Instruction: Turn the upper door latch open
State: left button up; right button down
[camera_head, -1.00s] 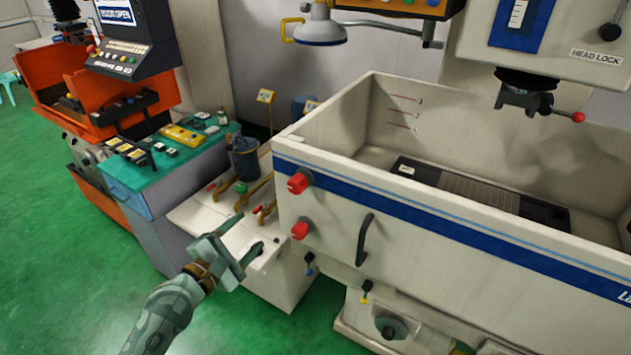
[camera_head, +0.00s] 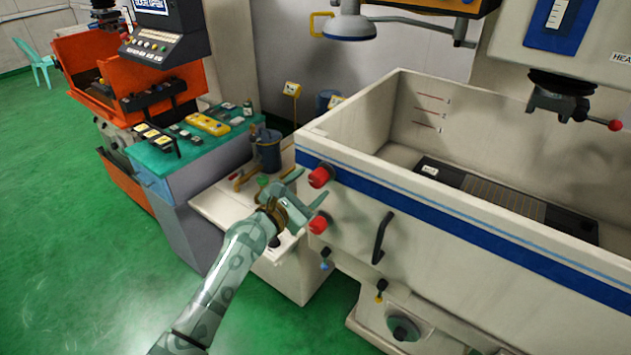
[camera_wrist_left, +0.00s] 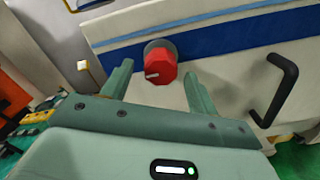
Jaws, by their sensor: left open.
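The upper door latch is a red knob (camera_head: 320,176) on the left end of the machine tank's front door, beside the blue stripe. A second red latch (camera_head: 318,223) sits below it. My left gripper (camera_head: 308,190) is open and empty in front of the door's left end, close to the upper latch. In the left wrist view, a red latch (camera_wrist_left: 161,70) on a grey collar appears between the two spread fingers, just beyond their tips. It looks like the upper one, as the blue stripe runs beside it. I see no contact. My right gripper is not in view.
A black door handle (camera_head: 382,238) stands out right of the latches. A low white bench (camera_head: 222,203) with a dark blue cup (camera_head: 267,150) is left of the tank. A teal-topped cabinet (camera_head: 188,150) stands farther left. Green floor is open in front.

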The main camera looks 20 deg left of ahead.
aim_at(323, 167)
pick_arm(q)
jog(key=shift+x, duration=1.45)
jog(key=c, duration=1)
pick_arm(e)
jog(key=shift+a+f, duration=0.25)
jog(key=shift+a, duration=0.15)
